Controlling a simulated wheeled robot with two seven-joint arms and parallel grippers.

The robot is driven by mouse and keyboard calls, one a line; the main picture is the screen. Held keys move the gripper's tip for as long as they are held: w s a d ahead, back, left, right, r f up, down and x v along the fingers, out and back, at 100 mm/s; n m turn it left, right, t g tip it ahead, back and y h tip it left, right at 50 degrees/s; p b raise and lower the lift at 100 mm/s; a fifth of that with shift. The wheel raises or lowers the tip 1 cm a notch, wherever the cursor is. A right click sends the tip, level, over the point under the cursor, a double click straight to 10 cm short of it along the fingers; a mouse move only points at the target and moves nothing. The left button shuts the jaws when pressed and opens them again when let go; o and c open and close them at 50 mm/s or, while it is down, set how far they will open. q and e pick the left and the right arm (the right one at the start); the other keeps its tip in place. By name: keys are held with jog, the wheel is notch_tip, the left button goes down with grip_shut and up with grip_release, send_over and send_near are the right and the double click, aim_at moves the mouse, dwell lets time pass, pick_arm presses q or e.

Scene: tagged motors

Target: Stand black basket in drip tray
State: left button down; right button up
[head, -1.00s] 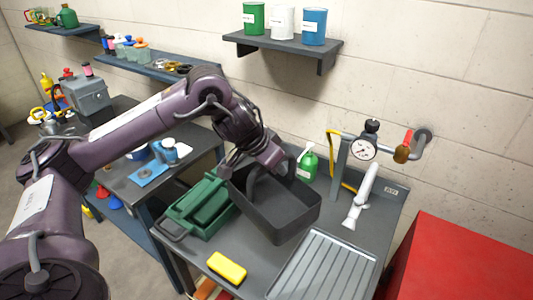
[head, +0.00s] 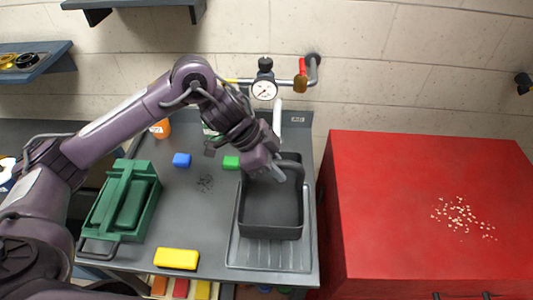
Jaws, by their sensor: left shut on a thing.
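The black basket (head: 271,207) is upright over the grey ribbed drip tray (head: 268,256), near the table's right side. The tray's front ribs and parts of its side rims show around the basket; the rest is hidden beneath it. I cannot tell whether the basket's bottom touches the tray. My left gripper (head: 279,171) is shut on the basket, at its handle on the far side. The fingertips are partly hidden by the wrist and handle. My right gripper is not in view.
A green toolbox (head: 123,204) and a yellow block (head: 177,259) are to the left. A pressure gauge (head: 264,90) and pipe are behind the basket. A red cabinet (head: 425,200) stands to the right.

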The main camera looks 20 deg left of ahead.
aim_at(279, 201)
pick_arm(q)
notch_tip(279, 201, down, 6)
jog(key=b, duration=0.5)
jog(key=shift+d+r+b, duration=0.1)
jog(key=shift+r+b, duration=0.05)
jog(key=shift+b, duration=0.25)
notch_tip(279, 201, down, 4)
jog(key=shift+f+b, duration=0.25)
jog(key=shift+b, duration=0.9)
jog(key=shift+f+b, duration=0.3)
jog(key=shift+f, duration=0.5)
jog(key=shift+f, duration=0.45)
jog(key=c, duration=1.2)
grip_release()
jog(key=shift+c, duration=0.2)
